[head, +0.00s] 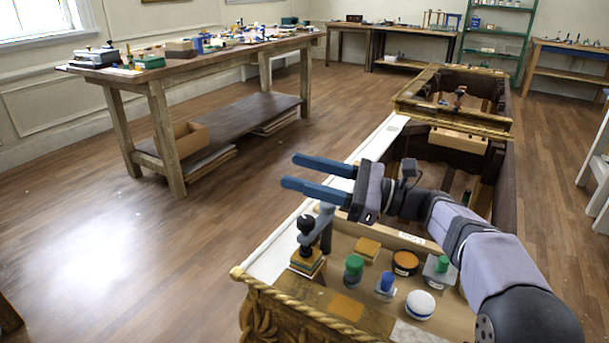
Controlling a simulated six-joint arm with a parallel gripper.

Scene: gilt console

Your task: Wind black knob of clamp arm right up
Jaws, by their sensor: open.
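A black knob (305,224) shows at the near left end of the gilt console, with a dark round part below it. Beside it on the right stands a grey-blue upright (326,228), which looks like part of the clamp arm. A small stack of flat pieces (307,263) lies under the knob. The join between the knob and the clamp is too small to make out. My gripper (291,172) has two blue fingers, spread apart and pointing left. It is open and empty, above and beyond the knob in the picture and apart from it.
Right of the clamp, a green knob (354,264), a blue knob (386,281), an orange round (405,262), a second green knob (442,264) and a white round (420,304) crowd the console end. A cluttered workbench (160,90) stands far left, with clear floor between.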

